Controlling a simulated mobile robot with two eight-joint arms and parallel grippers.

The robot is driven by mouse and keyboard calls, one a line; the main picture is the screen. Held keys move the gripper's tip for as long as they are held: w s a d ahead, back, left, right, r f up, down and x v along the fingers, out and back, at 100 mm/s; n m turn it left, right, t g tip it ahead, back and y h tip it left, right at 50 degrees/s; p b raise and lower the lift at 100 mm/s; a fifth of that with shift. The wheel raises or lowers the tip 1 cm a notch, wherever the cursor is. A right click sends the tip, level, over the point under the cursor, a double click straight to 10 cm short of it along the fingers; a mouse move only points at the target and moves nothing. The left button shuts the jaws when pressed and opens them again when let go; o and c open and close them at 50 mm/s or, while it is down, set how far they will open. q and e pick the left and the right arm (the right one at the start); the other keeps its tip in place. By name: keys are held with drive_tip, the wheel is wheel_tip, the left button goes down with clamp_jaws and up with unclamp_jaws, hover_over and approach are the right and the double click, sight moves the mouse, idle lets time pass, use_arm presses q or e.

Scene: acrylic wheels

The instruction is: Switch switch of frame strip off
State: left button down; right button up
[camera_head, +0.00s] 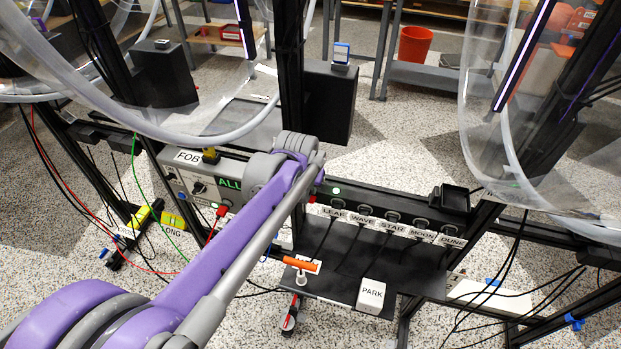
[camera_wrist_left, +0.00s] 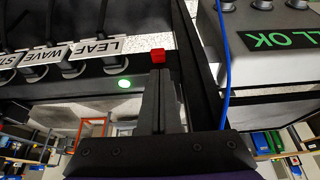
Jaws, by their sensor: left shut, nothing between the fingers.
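The frame strip (camera_head: 455,232) is a dark bar with sockets labelled LEAF, WAVE, STAR, MOON and DUNE. Its green lamp (camera_head: 336,190) is lit, and the lamp also glows in the left wrist view (camera_wrist_left: 124,84). A small red switch (camera_wrist_left: 158,56) sits beside the lamp, near the LEAF end. My left gripper (camera_wrist_left: 160,74) is shut and empty, its tips right at the red switch; I cannot tell whether they touch. In the head view my left arm crosses the middle and hides the fingertips. My right gripper is not in view.
A grey box (camera_head: 205,180) with an ALL OK display stands left of the strip. A dark shelf (camera_head: 340,265) below holds a PARK block (camera_head: 371,296) and an orange-handled tool (camera_head: 300,264). Clear acrylic wheels (camera_head: 170,125) and black posts crowd above; cables hang around.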

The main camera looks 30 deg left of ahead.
sight(310, 203)
use_arm(q)
drive_tip(key=shift+s+d+f, duration=0.1)
drive_tip(key=shift+s+f, duration=0.25)
drive_tip(key=shift+f, duration=0.45)
drive_tip(key=shift+s+d+f+t, duration=0.1)
drive_tip(key=shift+s+f+t, duration=0.2)
drive_tip(key=shift+t, duration=0.5)
drive_tip(key=shift+s+f+t+y, duration=0.3)
drive_tip(key=shift+t+y, duration=0.1)
drive_tip(key=shift+t, duration=0.3)
drive_tip(key=shift+s+d+f+t+b, duration=0.15)
drive_tip(key=shift+s+f+t+b, duration=0.2)
drive_tip(key=shift+t+b, duration=0.3)
drive_tip(key=t, duration=0.1)
drive_tip(key=f+t+b, duration=0.1)
drive_tip(key=shift+s+t+y, duration=0.15)
drive_tip(key=shift+t+y, duration=0.2)
drive_tip(key=shift+y, duration=0.05)
drive_tip(key=shift+r, duration=0.1)
drive_tip(key=shift+r+p, duration=0.5)
drive_tip(key=shift+r, duration=0.25)
